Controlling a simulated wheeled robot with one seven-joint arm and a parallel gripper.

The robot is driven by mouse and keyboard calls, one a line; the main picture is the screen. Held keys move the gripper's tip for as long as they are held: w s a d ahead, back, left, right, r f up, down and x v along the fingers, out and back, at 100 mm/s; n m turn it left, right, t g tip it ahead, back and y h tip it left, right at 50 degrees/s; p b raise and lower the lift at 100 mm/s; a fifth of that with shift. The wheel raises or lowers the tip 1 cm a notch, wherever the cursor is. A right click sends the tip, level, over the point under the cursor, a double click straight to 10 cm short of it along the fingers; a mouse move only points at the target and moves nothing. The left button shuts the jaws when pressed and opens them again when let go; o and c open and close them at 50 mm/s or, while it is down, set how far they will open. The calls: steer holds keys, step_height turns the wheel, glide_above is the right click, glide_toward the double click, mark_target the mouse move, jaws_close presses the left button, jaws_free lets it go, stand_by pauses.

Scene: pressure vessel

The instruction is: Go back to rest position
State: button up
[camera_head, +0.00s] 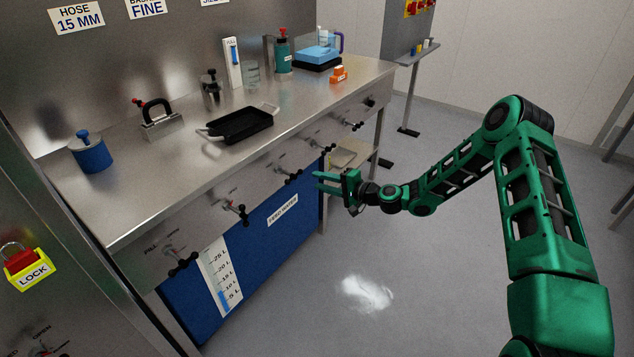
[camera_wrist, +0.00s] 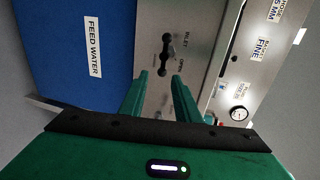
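My green arm reaches from the right side of the head view toward the front of the steel bench. My gripper (camera_head: 320,182) is in front of the bench's valve panel, near its right part. Its two fingers are apart with nothing visible between them. In the wrist view my gripper (camera_wrist: 159,80) also shows both green fingers spread. Beyond the fingertips is a black valve handle (camera_wrist: 167,53) on the steel panel, with INLET and OPEN lettering beside it. The gripper looks apart from the handle.
The steel bench (camera_head: 180,165) carries a black tray (camera_head: 241,125), a blue canister (camera_head: 91,154) and a clamp (camera_head: 155,115). Several black valve handles stick out from its front, above a blue FEED WATER tank (camera_head: 262,238). A lockout tag (camera_head: 27,270) is left. Floor is open below the arm.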

stand_by(0.3)
steer(key=s+d+r+n+g+h, duration=0.4)
steer(key=s+d+r, duration=0.4)
steer(key=s+d, duration=0.55)
steer(key=s+d+r+n+g+h, duration=0.1)
steer(key=s+d+r+g+h, duration=0.2)
steer(key=s+d+r+h, duration=0.75)
steer(key=s+d+r+m+g, duration=0.1)
steer(key=s+d, duration=0.3)
steer(key=s, duration=0.6)
steer(key=s+d+r+m+y, duration=0.1)
steer(key=s+d, duration=0.3)
steer(key=s, duration=0.6)
steer(key=s+d+r+m+g+y, duration=0.1)
steer(key=s+d+r, duration=0.2)
steer(key=s, duration=0.7)
steer(key=shift+s+d+r+m+g, duration=0.2)
steer(key=shift+d+m+g, duration=0.1)
steer(key=shift+d, duration=0.3)
steer(key=shift+w+y, duration=0.1)
steer(key=shift+y, duration=0.15)
